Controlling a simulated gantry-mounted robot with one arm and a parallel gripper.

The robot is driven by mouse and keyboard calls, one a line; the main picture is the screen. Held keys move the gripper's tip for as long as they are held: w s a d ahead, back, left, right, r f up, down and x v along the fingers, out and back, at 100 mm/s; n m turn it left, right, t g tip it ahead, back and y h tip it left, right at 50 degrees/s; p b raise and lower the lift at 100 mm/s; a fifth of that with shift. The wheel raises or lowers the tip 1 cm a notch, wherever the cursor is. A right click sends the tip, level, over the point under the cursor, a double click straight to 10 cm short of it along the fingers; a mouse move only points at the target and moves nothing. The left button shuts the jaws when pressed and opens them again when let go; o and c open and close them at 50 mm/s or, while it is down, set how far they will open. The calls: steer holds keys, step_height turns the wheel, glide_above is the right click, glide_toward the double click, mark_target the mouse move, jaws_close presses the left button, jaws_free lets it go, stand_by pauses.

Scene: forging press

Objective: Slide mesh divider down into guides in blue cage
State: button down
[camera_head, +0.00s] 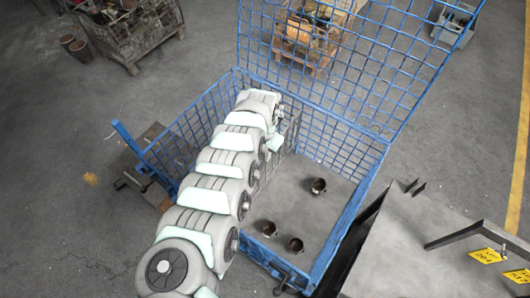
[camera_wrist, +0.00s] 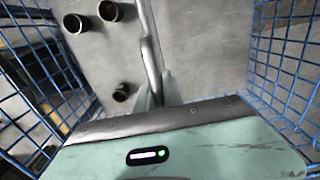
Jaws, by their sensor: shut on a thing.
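The blue cage (camera_head: 350,212) stands open at the middle of the head view, its tall mesh panel raised at the back. Its side walls also show in the wrist view (camera_wrist: 284,75). The grey mesh divider (camera_head: 288,140) is upright inside the cage, partly hidden behind my arm. In the wrist view I look down on its top bar (camera_wrist: 148,45), which runs nearly edge-on from the top to my fingers. My gripper (camera_wrist: 158,92) is shut on this bar. The guides cannot be made out, and I cannot tell whether the divider's lower edge touches the floor.
Several dark cups lie on the cage floor: one (camera_head: 318,185) towards the back, two (camera_head: 269,228) (camera_head: 296,244) near the front. A grey table (camera_head: 440,255) stands close on the right. Pallets with loads (camera_head: 130,35) are behind.

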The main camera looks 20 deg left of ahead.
mark_target(265, 164)
steer(key=shift+w+f+b, duration=0.1)
steer(key=shift+f+b, duration=2.3)
steer(key=shift+f, duration=1.3)
steer(key=c, duration=1.4)
jaws_free()
steer(key=shift+o, duration=0.3)
steer(key=shift+f, duration=0.1)
steer(key=o, duration=0.4)
